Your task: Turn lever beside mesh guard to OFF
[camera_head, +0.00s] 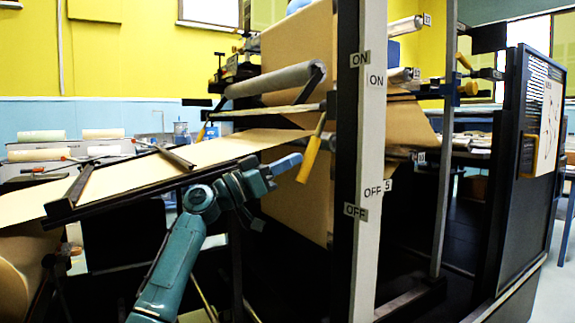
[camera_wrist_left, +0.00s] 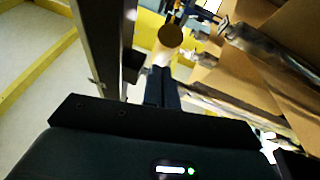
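A lever with a yellow handle (camera_head: 310,158) hangs down in the middle of the head view, left of a pale post. The post carries ON labels (camera_head: 376,78) high up and OFF labels (camera_head: 373,188) lower down. My left gripper (camera_head: 294,161) comes from the lower left, with its fingertips close to the handle. In the left wrist view, the gripper's dark fingers (camera_wrist_left: 162,88) lie close together, and a round yellow-tan handle end (camera_wrist_left: 172,37) shows just past their tips. I cannot tell whether they hold it. My right gripper is out of view. I cannot make out a mesh guard for sure.
A sloping board with kraft paper (camera_head: 120,181) lies above my left arm. Metal rollers (camera_head: 275,79) and a hanging brown sheet stand behind the lever. A dark post (camera_head: 347,125) and a black panel (camera_head: 505,185) stand to the right.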

